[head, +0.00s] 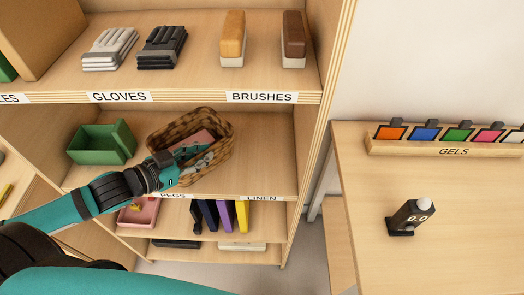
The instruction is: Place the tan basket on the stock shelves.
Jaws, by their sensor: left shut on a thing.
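The tan basket (225,150) is a brown woven basket in the middle bay of the shelves, above the PEGS and LINEN labels. It looks turned at an angle, and something pinkish shows inside it. My left gripper (193,160) reaches in from the left and is shut on the basket at its near side, with the fingers over the rim. The gripper hides part of the near wall, and I cannot tell whether the basket's base touches the board. The stock shelves (270,150) are pale wood. My right gripper is not in view.
A green bin (102,142) stands left of the basket on the same board. Gloves (109,48) and brushes (232,39) are on the board above; a pink tray (138,212) and upright coloured items are below. A table (440,205) with gels and a dark device (410,217) stands at right.

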